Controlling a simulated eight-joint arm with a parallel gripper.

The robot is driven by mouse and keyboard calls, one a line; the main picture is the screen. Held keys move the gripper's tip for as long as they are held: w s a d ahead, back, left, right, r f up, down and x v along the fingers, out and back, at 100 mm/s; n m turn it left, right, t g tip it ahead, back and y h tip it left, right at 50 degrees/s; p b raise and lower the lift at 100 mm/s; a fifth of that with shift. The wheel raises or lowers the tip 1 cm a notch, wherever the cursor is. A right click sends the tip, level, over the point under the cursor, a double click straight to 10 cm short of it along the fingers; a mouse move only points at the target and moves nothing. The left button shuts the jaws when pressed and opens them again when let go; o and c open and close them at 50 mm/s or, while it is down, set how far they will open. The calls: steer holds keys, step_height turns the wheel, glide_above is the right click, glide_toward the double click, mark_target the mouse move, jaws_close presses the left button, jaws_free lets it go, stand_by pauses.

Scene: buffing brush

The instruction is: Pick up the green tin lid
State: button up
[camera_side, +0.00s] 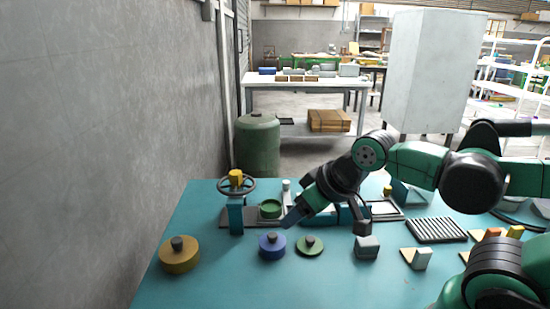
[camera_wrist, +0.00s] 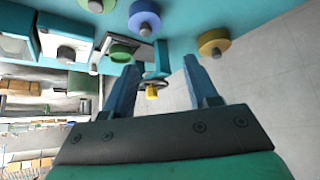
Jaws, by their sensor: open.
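The green tin lid (camera_side: 314,251), a flat disc with a dark knob, lies on the teal table right of the blue round tin (camera_side: 272,251). In the wrist view the lid (camera_wrist: 105,4) is partly cut off by the top edge. An open green tin (camera_side: 270,209) stands on a dark base behind. My gripper (camera_side: 290,221) is open and empty, above the table behind the blue tin and up and left of the lid, touching neither. Its two blue fingers (camera_wrist: 160,64) are wide apart in the wrist view.
A mustard tin (camera_side: 179,261) stands at the front left. A post with a handwheel and yellow top (camera_side: 236,178) rises left of my gripper. A grey block (camera_side: 366,248) sits right of the lid, with a slotted rack (camera_side: 436,231) beyond.

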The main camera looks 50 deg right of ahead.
steer(key=o, duration=0.6)
steer(key=m+g, duration=0.7)
glide_above(310, 238)
steer(key=f, duration=0.7)
steer(key=shift+a+f, duration=0.1)
steer(key=shift+a, duration=0.1)
steer(key=shift+d+f, duration=0.25)
steer(key=shift+f, duration=2.95)
